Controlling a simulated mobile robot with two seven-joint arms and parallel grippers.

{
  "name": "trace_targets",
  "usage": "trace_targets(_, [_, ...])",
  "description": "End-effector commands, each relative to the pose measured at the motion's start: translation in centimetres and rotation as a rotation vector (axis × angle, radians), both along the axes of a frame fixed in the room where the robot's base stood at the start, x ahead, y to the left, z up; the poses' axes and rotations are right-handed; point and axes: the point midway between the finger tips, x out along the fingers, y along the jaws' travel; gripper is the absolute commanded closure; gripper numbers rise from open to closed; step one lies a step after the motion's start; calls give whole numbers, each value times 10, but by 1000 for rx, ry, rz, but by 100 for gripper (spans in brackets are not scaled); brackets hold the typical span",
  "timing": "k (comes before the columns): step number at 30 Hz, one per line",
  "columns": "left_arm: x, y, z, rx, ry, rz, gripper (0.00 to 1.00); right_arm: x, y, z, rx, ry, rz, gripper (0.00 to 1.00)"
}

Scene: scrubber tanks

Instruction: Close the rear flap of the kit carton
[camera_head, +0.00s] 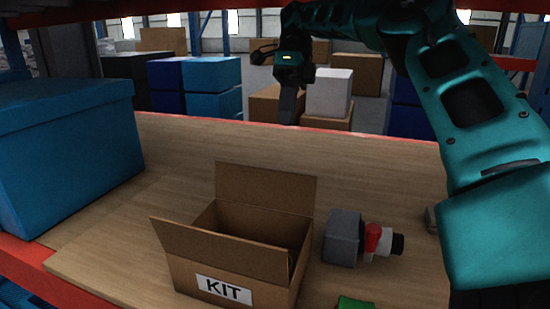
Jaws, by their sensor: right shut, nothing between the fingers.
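The kit carton (238,256) stands on the wooden shelf, low in the middle of the picture, with a white KIT label (224,290) on its front. Its rear flap (266,188) stands upright at the far side. A front flap (205,250) tilts outward over the near left. My right gripper (289,106) is shut and empty. It hangs high in the picture, above and behind the rear flap, apart from it. My left gripper is out of view.
A grey block (342,237) and a red, white and black part (380,241) lie right of the carton. A green item (355,302) is at the bottom edge. A large blue box (68,150) stands at the left. The shelf behind the carton is clear.

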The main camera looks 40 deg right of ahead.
Motion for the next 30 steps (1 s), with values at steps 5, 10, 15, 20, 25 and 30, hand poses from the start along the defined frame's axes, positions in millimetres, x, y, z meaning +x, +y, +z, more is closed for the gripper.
trace_targets(5, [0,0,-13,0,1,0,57,-6,10,-27,1,2,0,100])
trace_targets(10, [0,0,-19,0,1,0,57,-12,21,-52,2,2,1,100])
trace_targets(15, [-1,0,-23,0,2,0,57,-19,34,-77,3,1,2,100])
trace_targets(20, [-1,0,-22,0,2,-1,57,-27,51,-70,2,-1,2,100])
trace_targets(25, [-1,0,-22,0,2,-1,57,-33,63,-67,0,-1,0,100])
trace_targets(30, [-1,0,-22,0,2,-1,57,-35,66,-67,0,0,-1,100])
